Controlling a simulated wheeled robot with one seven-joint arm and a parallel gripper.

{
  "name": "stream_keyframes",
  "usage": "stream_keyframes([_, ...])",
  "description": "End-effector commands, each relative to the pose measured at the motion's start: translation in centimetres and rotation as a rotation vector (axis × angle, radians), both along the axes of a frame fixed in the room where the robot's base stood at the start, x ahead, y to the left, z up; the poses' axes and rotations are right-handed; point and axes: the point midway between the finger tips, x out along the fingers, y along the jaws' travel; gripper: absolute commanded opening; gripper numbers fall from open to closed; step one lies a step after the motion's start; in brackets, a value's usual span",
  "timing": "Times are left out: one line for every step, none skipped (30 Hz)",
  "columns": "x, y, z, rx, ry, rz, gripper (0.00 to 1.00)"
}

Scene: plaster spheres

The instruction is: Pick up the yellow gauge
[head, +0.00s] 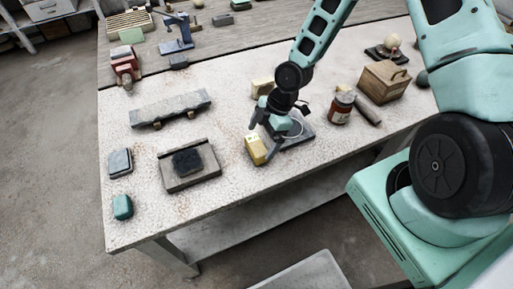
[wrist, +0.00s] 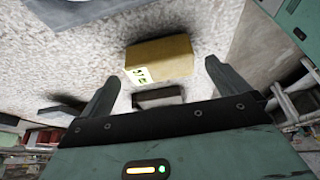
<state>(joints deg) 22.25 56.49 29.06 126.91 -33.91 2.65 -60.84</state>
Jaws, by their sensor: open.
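The yellow gauge (head: 256,150) is a small yellow block on the pale worktop near its front edge. It also shows in the wrist view (wrist: 165,57), with a pale label with dark markings on one side. My gripper (head: 264,144) is low over the table, right at the gauge, and partly covers it in the head view. In the wrist view my gripper (wrist: 161,74) is open, with one finger on either side and the gauge between and just beyond the tips. I see no clear contact.
A dark grey plate (head: 299,132) lies just right of my gripper. A cream block (head: 262,87) stands behind it. A red-brown jar (head: 341,108) and wooden box (head: 384,82) are to the right. A dark block on a tray (head: 190,178) lies left, with bare worktop between.

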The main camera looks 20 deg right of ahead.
Motion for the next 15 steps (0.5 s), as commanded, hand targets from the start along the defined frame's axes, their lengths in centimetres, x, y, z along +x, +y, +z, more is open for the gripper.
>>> stream_keyframes([-0.1, 0.4, -0.3, 0.0, 0.003, 0.003, 1.0])
stream_keyframes([-0.1, 0.6, -0.7, 0.0, 0.003, 0.003, 1.0])
stream_keyframes([-0.1, 0.8, -1.2, 0.0, 0.004, 0.004, 1.0])
stream_keyframes([-0.2, 1.0, -1.6, 0.0, 0.005, 0.004, 1.0])
stream_keyframes([-0.1, 1.2, -1.9, -0.001, 0.004, 0.004, 1.0])
stream_keyframes([-0.1, 1.4, -2.5, 0.0, 0.003, 0.005, 1.0])
stream_keyframes([-0.1, 1.5, -2.9, 0.0, 0.002, 0.003, 1.0])
stream_keyframes([-0.1, 1.6, -3.2, 0.0, 0.003, 0.003, 1.0])
stream_keyframes([-0.1, 1.8, -3.6, 0.0, 0.002, 0.003, 1.0])
stream_keyframes([-0.1, 1.8, -3.8, 0.0, 0.001, 0.003, 1.0])
stream_keyframes([0.0, 1.9, -3.9, 0.0, 0.001, 0.001, 1.0])
stream_keyframes([0.0, 1.9, -4.1, 0.0, 0.001, 0.001, 1.0])
stream_keyframes([0.0, 1.9, -4.2, 0.0, 0.0, 0.0, 1.0])
stream_keyframes([0.0, 1.9, -4.2, 0.0, 0.0, 0.0, 1.0])
stream_keyframes([0.0, 1.9, -4.2, 0.0, 0.0, 0.0, 1.0])
